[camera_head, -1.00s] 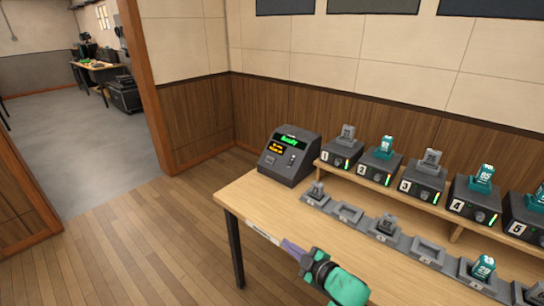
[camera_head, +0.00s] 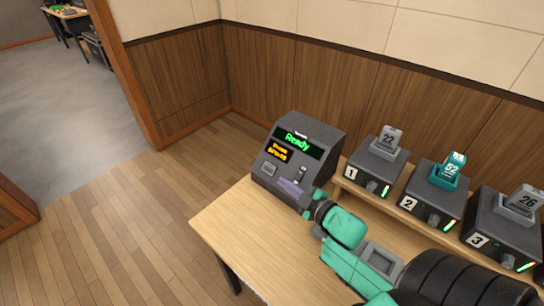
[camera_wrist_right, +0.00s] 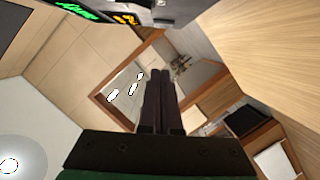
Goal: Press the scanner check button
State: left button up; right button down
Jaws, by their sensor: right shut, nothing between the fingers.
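The scanner (camera_head: 297,150) is a dark box at the table's far left end. Its screen shows green "Ready" and smaller orange text. A pale rectangular button (camera_head: 268,170) sits low on the left of its sloping front, and a small slot-like part (camera_head: 301,174) is to its right. My right gripper (camera_head: 288,186) is shut and empty, its tips in front of the scanner's lower face, right of the pale button. I cannot tell whether they touch. In the wrist view the shut fingers (camera_wrist_right: 160,78) point away below the scanner's lit screen (camera_wrist_right: 95,14). My left gripper is not in view.
Numbered dark chargers (camera_head: 376,165) stand on a raised shelf to the right, with batteries in them. The table's left part (camera_head: 228,212) is bare. A wooden wall is behind.

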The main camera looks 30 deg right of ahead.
send_over(271, 179)
jog(key=s+a, duration=0.2)
jog(key=f, duration=0.1)
jog(key=w+d+f, duration=0.1)
jog(key=f+p, duration=0.1)
jog(key=shift+w+d+f, duration=0.3)
jog(key=shift+w, duration=0.1)
jog(key=shift+d+f, duration=0.25)
jog(key=shift+d, duration=0.05)
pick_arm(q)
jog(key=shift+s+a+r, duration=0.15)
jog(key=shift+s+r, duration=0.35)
